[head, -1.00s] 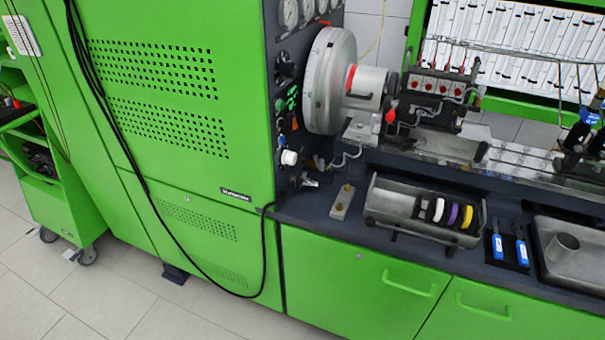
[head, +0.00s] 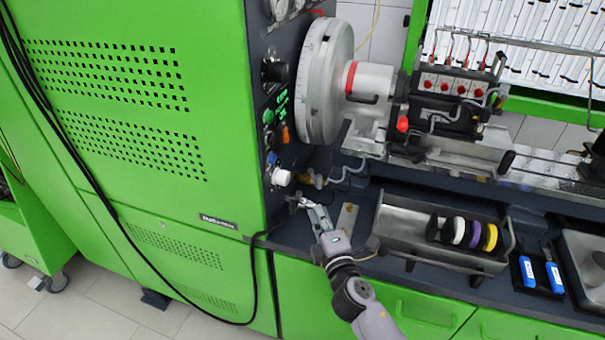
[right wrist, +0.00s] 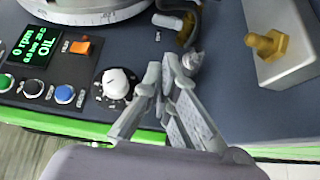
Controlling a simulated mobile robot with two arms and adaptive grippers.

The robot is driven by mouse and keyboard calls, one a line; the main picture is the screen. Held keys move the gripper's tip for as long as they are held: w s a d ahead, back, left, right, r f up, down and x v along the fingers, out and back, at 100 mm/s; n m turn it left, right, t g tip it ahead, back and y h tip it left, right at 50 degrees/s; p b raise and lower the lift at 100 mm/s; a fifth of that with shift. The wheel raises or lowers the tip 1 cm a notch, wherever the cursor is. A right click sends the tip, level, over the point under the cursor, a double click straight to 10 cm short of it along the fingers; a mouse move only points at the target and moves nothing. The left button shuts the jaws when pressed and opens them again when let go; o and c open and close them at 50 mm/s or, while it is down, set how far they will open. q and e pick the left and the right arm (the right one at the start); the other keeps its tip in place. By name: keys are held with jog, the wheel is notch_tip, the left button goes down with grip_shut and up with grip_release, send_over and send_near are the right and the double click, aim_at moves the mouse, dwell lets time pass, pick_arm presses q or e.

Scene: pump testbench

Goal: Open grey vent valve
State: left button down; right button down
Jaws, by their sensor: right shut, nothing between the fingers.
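A small grey valve part (right wrist: 193,61), which I take to be the vent valve, stands low beside the panel in the right wrist view. It is next to a brass fitting with a hose. My right gripper (right wrist: 163,72) is shut and empty. Its fingertips are close to the left of the grey part in that view; whether they touch it I cannot tell. In the head view my right gripper (head: 303,203) is at the foot of the green cabinet's dark panel and largely covers the valve. My left gripper is not in view.
A white knob (right wrist: 118,84) is left of the fingers, with a blue button (right wrist: 64,94) and an orange switch (right wrist: 80,47). A metal block with a brass stud (right wrist: 266,44) stands at right. A tray of coloured rings (head: 445,265) lies right of my arm.

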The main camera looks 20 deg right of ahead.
jog(key=w, duration=0.9)
jog(key=shift+d+r+p, duration=0.1)
jog(key=shift+r+p, duration=0.25)
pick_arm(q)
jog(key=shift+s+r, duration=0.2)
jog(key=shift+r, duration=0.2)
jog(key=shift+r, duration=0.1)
pick_arm(e)
jog(key=shift+d, duration=0.15)
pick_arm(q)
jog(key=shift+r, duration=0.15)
pick_arm(e)
jog(key=shift+d+n+y, duration=0.2)
jog(key=shift+n+y, duration=0.2)
jog(key=shift+y, duration=0.1)
